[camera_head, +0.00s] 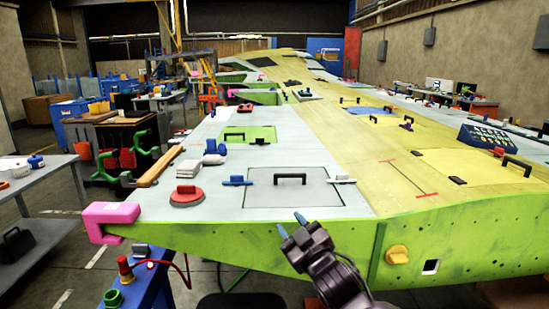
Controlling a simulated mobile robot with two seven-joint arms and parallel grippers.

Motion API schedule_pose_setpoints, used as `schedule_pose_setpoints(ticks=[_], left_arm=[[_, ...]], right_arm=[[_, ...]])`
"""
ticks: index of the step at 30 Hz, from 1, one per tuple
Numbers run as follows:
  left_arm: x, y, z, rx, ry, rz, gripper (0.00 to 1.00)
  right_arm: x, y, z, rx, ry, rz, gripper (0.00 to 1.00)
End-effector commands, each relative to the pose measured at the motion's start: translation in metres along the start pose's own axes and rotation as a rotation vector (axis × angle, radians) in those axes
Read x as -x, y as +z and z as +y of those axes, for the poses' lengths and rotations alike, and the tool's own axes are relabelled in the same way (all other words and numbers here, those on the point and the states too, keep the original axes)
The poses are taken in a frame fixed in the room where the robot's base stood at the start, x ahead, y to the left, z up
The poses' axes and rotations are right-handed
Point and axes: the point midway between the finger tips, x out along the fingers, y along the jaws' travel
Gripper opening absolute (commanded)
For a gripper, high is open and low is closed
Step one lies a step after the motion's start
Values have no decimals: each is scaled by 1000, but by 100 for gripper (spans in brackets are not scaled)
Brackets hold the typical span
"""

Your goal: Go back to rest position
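My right gripper (290,224) comes in from the bottom centre, with blue fingertips over the front edge of the wing (225,228). The two fingertips are apart with a gap between them, and nothing shows between them. It is just in front of a grey panel (270,197) that has a black handle (290,178). My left gripper is not in view.
On the wing lie a red round tool (186,197), blue clamps (236,181) and a white clamp (341,179). A pink clamp (108,220) grips the left front corner. A blue stand (150,285) with a red cable is below. A grey table (45,185) stands left.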

Motion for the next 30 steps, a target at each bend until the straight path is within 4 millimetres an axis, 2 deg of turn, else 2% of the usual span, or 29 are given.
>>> schedule_pose_setpoints(ticks=[1,3,8,12,17,24,27,30], left_arm=[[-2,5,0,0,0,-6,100],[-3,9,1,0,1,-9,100],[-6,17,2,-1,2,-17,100],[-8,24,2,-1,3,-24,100],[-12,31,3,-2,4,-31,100],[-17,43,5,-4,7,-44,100],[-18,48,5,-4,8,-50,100],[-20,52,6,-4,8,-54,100]], right_arm=[[19,24,-2,-47,11,-48,38],[43,48,-3,-103,27,-104,38],[101,100,-6,-227,68,-224,38],[157,140,-10,-313,109,-319,38],[224,182,-18,-382,162,-430,38],[339,243,-45,-438,222,-648,38],[385,262,-62,-458,231,-740,38],[421,272,-79,-476,231,-811,38]])
